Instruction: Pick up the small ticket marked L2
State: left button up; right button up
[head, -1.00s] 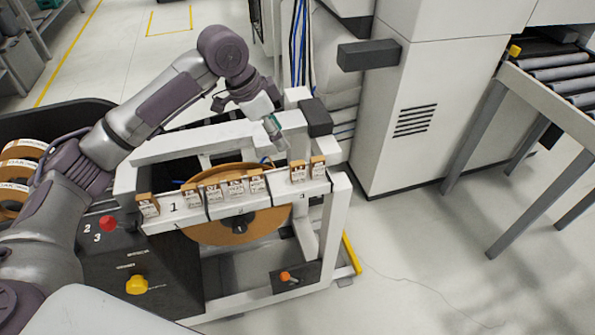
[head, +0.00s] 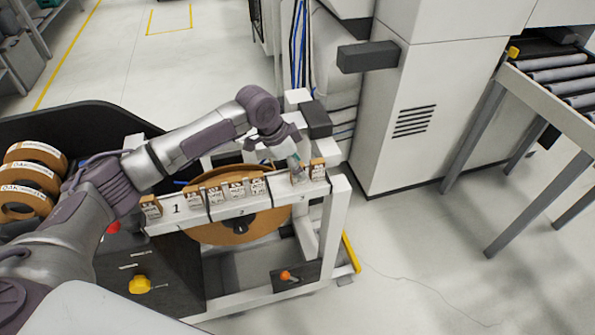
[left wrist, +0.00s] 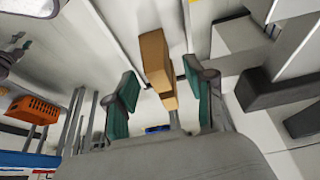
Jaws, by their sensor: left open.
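Small brown-and-white tickets stand in a row on the white rail (head: 240,207), whose sections are marked 1, 2 and 3. I cannot read which ticket is L2. My left gripper (head: 295,161) is at the section 3 end, right at the upper part of a ticket (head: 297,177). Another ticket (head: 318,170) stands just to its right. In the left wrist view, my left gripper (left wrist: 160,80) is open, with its teal finger pads on either side of a brown ticket block (left wrist: 156,60). There are gaps between the pads and the block. My right gripper is out of view.
Several more tickets (head: 237,190) stand to the left along the rail. A large brown reel (head: 220,232) sits below it. A dark box (head: 316,119) on the frame and a white machine cabinet (head: 400,150) are close on the right.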

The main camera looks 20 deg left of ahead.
pick_arm(q)
jog(key=shift+w+d+f, duration=0.1)
jog(key=shift+d+f, duration=0.05)
jog(key=shift+f, duration=0.25)
jog(key=shift+c, duration=0.3)
jog(key=c, duration=0.9)
jog(key=shift+r, duration=0.1)
